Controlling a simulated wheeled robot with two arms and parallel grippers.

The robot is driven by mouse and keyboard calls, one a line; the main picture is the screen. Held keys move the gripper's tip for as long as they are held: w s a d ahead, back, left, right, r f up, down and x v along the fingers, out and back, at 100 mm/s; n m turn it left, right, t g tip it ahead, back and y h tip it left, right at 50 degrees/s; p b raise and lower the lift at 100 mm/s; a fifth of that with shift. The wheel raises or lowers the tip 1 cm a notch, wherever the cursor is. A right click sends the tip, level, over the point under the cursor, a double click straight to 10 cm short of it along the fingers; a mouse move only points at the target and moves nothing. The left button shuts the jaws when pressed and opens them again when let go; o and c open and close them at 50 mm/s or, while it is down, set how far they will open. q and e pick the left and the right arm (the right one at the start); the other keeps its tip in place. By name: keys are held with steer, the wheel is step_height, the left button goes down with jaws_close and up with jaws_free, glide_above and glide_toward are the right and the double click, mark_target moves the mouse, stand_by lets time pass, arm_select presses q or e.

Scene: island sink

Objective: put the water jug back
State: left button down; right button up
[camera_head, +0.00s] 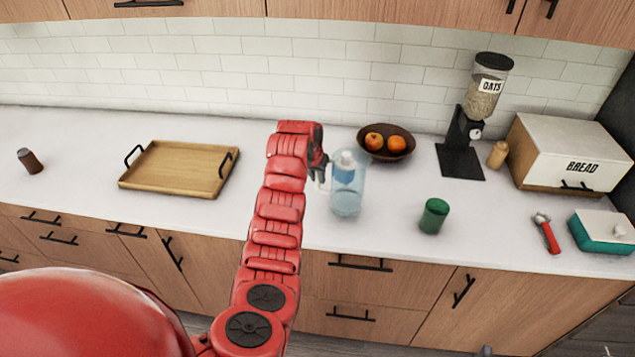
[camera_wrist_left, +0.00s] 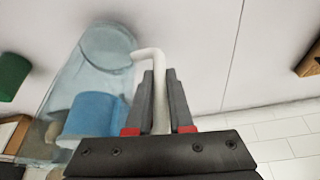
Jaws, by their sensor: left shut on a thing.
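The water jug (camera_head: 348,198) is a clear, bluish pitcher with a white handle and a blue and white part inside. In the head view it is upright at the middle of the white counter, left of the fruit bowl. My left gripper (camera_head: 322,172) is at the left side of the jug, shut on its handle. In the left wrist view the two fingers of the gripper (camera_wrist_left: 160,105) clasp the white handle, and the jug (camera_wrist_left: 70,95) lies to their left. I cannot tell whether its base touches the counter. My right gripper is not in view.
A wooden tray (camera_head: 165,171) lies empty at left, with a brown shaker (camera_head: 30,161) beyond it. A fruit bowl (camera_head: 400,152), oats dispenser (camera_head: 463,140), green can (camera_head: 434,216), bread box (camera_head: 570,150), red-handled tool (camera_head: 548,234) and teal container (camera_head: 600,236) stand at right. Counter between tray and jug is clear.

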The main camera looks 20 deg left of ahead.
mark_target(317, 183)
arm_select(q)
step_height(317, 183, down, 3)
steer(key=shift+r+p, duration=0.15)
steer(key=shift+p, duration=0.9)
steer(key=shift+f+b, duration=0.3)
steer(key=shift+b, duration=0.05)
steer(key=c, duration=0.8)
jaws_free()
steer(key=shift+r, duration=0.1)
steer(key=shift+r, duration=0.2)
